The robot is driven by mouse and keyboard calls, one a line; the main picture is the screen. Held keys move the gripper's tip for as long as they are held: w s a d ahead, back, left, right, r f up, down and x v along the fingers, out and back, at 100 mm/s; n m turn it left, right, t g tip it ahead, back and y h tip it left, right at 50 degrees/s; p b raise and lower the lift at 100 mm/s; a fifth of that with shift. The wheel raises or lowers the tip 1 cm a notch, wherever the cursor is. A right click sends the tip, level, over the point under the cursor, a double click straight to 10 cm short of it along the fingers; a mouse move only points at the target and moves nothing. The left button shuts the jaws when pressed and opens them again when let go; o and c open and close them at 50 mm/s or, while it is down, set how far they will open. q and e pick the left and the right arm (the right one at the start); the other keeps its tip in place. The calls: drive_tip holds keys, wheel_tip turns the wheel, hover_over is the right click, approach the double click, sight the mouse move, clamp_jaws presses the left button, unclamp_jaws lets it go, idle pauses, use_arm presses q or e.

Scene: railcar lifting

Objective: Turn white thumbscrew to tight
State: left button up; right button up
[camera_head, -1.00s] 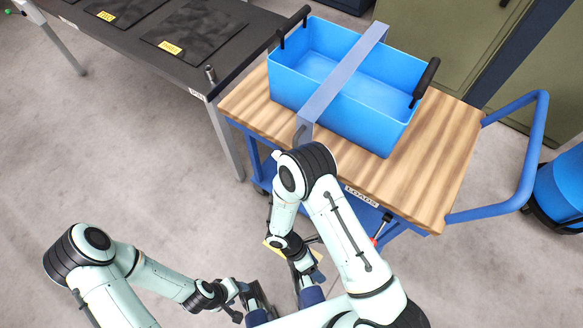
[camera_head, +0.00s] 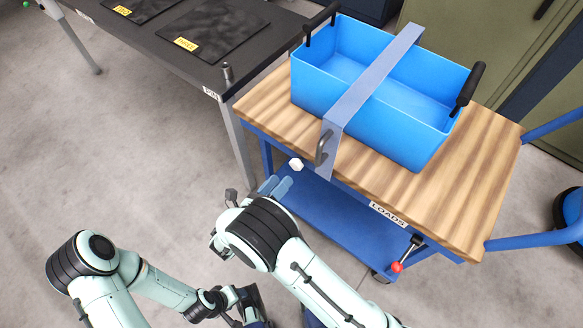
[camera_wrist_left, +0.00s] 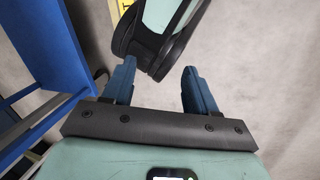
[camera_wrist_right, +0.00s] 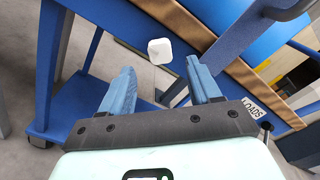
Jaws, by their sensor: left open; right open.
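The white thumbscrew (camera_head: 296,164) shows as a small white knob at the cart's near side, below the wooden top and left of the grey strap's end. In the right wrist view the thumbscrew (camera_wrist_right: 160,51) lies just ahead of the fingertips, roughly centred between them and apart from both. My right gripper (camera_head: 276,186) is open and empty, a little below and left of the knob; it also shows in the right wrist view (camera_wrist_right: 160,85). My left gripper (camera_wrist_left: 158,75) is open and empty, low over the floor, with a dark and pale green arm link of mine ahead of it.
A blue bin (camera_head: 365,125) stands on the wood-topped cart (camera_head: 462,205), with a grey strap (camera_head: 372,75) across it and a dark hook at its near end. A red-knobbed lever (camera_head: 397,267) sticks out at the cart's front. A dark table (camera_head: 150,55) stands at the left.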

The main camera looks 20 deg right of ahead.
sight(294, 166)
drive_tip(key=x, duration=0.6)
drive_tip(key=shift+w+d+b, duration=0.15)
drive_tip(key=shift+d+b, duration=0.1)
drive_tip(key=shift+b, duration=0.05)
use_arm(q)
drive_tip(key=shift+w+a+f+t, duration=0.3)
drive_tip(key=shift+w+f, duration=0.15)
drive_tip(key=shift+w, duration=0.15)
use_arm(e)
drive_tip(key=c, duration=1)
drive_tip(key=shift+c, duration=0.2)
